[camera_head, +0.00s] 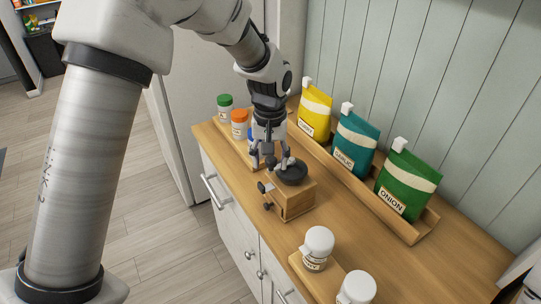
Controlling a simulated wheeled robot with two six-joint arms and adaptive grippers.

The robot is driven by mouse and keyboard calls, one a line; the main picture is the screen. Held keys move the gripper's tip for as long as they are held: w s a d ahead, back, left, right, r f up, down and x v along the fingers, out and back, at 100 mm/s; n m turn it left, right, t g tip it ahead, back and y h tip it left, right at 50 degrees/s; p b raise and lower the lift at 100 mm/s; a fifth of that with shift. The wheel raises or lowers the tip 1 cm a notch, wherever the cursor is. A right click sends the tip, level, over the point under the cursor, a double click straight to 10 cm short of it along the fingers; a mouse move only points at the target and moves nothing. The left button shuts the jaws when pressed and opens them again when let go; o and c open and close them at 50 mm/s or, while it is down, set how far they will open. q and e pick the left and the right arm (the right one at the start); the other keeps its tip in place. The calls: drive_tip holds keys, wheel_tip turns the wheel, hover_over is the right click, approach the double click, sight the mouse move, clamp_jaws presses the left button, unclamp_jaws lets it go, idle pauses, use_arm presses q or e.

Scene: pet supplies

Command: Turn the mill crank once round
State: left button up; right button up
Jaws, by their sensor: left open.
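The mill (297,203) is a small wooden box with a dark bowl-shaped top (293,176), standing on the wooden counter near its front edge. A pale piece shows on top of the bowl, and dark knob-like parts stick out on the box's front left side. I cannot tell clearly which of these is the crank's handle. My left gripper (268,163) points down, open, just behind and left of the bowl. Its fingers overlap the mill's top edge in the picture, and I cannot tell whether they touch it. My right gripper is not in view.
A wooden rack (419,230) behind the mill holds yellow, teal and green pouches. Jars with green (225,101) and orange (239,116) lids stand at the left behind my gripper. White-lidded jars (317,243) stand at the front. The counter right of the mill is clear.

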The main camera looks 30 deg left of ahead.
use_arm(q)
drive_tip(key=shift+w+f, duration=0.25)
drive_tip(key=shift+d, duration=0.15)
drive_tip(key=shift+s+r, duration=0.15)
drive_tip(key=shift+s, duration=0.05)
drive_tip(key=shift+c, duration=0.4)
drive_tip(key=shift+s+r, duration=0.1)
drive_tip(key=shift+s, duration=0.15)
clamp_jaws()
